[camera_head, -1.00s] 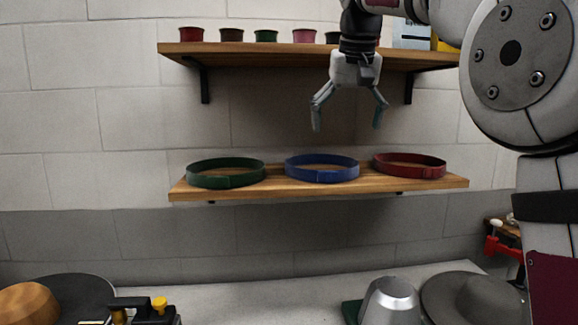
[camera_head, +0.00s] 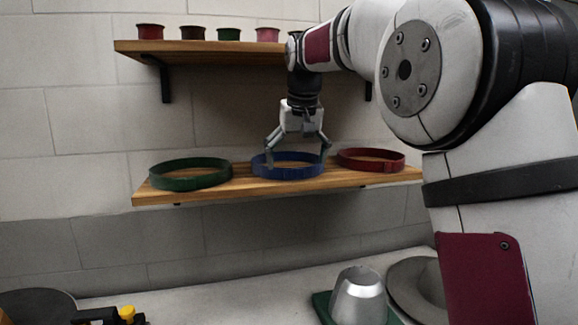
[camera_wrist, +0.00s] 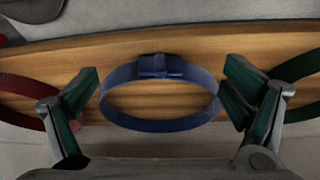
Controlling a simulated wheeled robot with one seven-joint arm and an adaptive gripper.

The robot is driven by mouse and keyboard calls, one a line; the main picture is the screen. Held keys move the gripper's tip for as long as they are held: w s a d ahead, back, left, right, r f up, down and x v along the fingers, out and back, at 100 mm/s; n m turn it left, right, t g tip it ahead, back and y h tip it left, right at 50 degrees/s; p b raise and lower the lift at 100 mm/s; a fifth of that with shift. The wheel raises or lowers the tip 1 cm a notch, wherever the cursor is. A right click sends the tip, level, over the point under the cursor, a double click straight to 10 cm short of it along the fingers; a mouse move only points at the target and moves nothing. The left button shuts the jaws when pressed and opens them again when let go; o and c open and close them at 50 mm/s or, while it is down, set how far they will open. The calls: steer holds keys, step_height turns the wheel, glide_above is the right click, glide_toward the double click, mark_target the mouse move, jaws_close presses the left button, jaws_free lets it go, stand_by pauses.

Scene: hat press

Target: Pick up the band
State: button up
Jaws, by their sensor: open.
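Three ring-shaped bands lie on the lower wooden shelf (camera_head: 330,183): a green band (camera_head: 190,183) at the left, a blue band (camera_head: 287,172) in the middle and a red band (camera_head: 372,166) at the right. My gripper (camera_head: 297,160) is open and points down over the blue band, its fingertips near the band's left and right sides. In the wrist view the blue band (camera_wrist: 160,124) lies between the two open fingers, with a gap on each side. Whether the fingertips are level with the band I cannot tell. Parts of the red band (camera_wrist: 20,115) and green band (camera_wrist: 298,80) show beyond the fingers.
An upper shelf (camera_head: 215,46) carries several small coloured rolls, above and behind my gripper. On the counter below stand a silver cone-shaped form (camera_head: 358,297) and a grey hat (camera_head: 412,285). The green and red bands sit close on either side of the blue one.

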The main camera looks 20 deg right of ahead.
mark_target(295, 176)
steer(key=shift+x, duration=1.7)
jaws_close()
jaws_free()
